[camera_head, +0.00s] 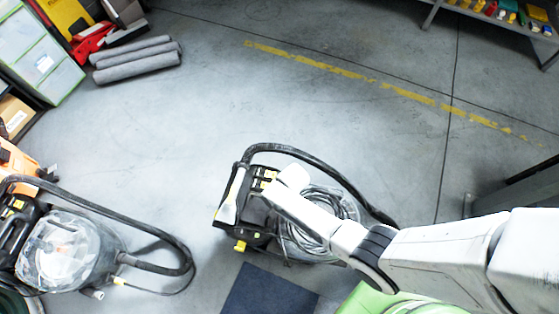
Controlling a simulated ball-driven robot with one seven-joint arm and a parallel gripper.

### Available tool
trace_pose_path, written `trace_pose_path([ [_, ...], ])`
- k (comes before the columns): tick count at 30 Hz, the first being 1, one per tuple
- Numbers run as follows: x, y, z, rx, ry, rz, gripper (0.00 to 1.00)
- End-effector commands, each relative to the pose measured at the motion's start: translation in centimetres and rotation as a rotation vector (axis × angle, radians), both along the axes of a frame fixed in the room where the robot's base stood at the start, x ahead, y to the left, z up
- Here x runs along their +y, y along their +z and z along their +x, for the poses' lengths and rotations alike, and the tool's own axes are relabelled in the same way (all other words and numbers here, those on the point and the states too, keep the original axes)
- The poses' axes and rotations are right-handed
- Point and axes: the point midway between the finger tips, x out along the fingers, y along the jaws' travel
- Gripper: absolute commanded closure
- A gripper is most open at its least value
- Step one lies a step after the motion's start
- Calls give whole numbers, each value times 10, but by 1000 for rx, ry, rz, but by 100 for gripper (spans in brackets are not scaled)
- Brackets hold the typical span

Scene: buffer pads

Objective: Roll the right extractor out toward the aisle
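The right extractor (256,216) stands upright on the grey floor near the picture's middle. It is a black and yellow machine with a black hose arching over its top and a coiled grey cable on its right side. My white arm reaches in from the right, and my gripper (272,186) is at the extractor's upper part. The fingertips are not clear against the machine, so I cannot tell if they touch or hold it. The arm hides part of the coil and the extractor's right side. The left extractor (68,250), with a clear tank and black hose, stands at lower left.
A dark blue mat (262,294) lies just below the right extractor. Grey rolls (138,62) lie at upper left beside green-edged bins (36,55). A shelf with coloured items (505,14) is at upper right. Open floor with a worn yellow line (350,74) lies beyond the extractor.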

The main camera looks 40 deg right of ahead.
Motion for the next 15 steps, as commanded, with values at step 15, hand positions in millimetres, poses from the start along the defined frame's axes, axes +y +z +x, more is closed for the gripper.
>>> trace_pose_path([
  [15, 0, -1, -1, 1, -1, 1, 68],
])
